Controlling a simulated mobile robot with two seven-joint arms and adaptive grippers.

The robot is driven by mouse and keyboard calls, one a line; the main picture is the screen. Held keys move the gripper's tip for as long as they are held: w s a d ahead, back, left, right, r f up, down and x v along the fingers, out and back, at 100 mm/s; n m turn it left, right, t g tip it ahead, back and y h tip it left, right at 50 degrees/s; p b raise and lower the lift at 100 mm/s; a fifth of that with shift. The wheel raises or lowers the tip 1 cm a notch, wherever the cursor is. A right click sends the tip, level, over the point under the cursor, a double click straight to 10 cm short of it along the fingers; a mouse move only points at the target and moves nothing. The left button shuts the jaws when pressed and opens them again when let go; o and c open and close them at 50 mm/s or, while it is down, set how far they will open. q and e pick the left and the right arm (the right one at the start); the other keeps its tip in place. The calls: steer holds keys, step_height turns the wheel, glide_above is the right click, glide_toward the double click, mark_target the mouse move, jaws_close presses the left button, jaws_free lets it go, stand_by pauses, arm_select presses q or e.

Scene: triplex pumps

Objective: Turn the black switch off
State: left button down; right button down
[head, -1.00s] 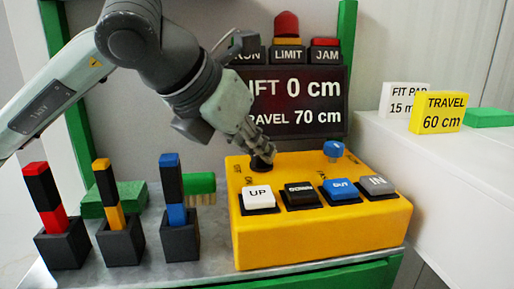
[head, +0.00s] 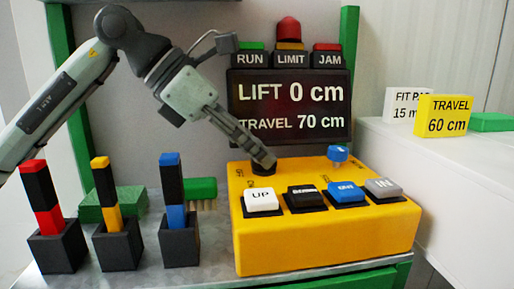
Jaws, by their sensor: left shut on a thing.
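A yellow control box (head: 330,245) stands on the grey bench. The black switch (head: 263,168) is at the back left of its top, mostly hidden under the fingertips. My left gripper (head: 266,160) reaches down to it from the upper left, with its fingers shut on the black switch. The switch's markings are partly covered, so its exact position cannot be read. My right gripper is not in view.
White UP (head: 262,199), black, blue OUT and grey IN buttons line the box's front. A blue knob (head: 338,154) sits at the back right. The display (head: 290,106) reads LIFT 0 cm, TRAVEL 70 cm. Three colored-block holders (head: 118,245) stand at left.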

arm_select(q)
steer(key=shift+m+g, duration=0.4)
steer(key=shift+m, duration=0.2)
steer(key=c, duration=1.6)
jaws_free()
steer(key=shift+o, duration=0.2)
steer(key=shift+a+r, duration=0.35)
steer(key=s+a, duration=0.2)
steer(key=a, duration=1)
steer(key=shift+s, duration=0.15)
steer(key=shift+d+r, duration=0.1)
